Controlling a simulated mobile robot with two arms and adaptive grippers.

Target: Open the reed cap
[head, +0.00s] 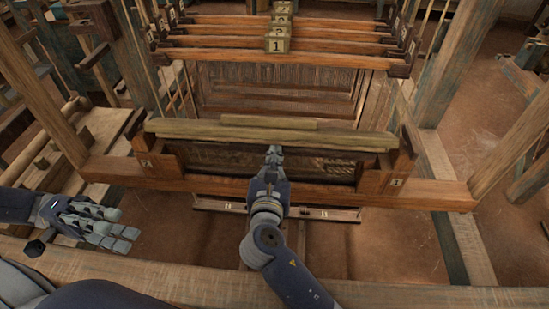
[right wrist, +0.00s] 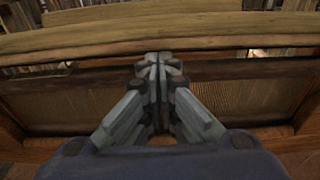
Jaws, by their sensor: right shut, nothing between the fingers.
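The reed cap (head: 210,131) is a long pale wooden bar lying across the top of the beater frame, with a shorter raised strip (head: 268,121) along its middle. It also spans the right wrist view (right wrist: 245,35). Below it is the dark reed (head: 225,158). My right gripper (head: 273,151) is shut and empty at the middle of the beater. Its fingertips (right wrist: 158,58) overlap the cap's lower edge in the right wrist view; I cannot tell whether they touch it. My left gripper (head: 118,231) is open and empty at the lower left, apart from the loom.
A wooden beam (head: 400,296) crosses the front. Numbered heddle bars (head: 340,60) hang behind the beater, between posts. A bench (head: 100,130) stands at the left. Treadles (head: 335,214) lie below the beater. Bare floor shows at the right.

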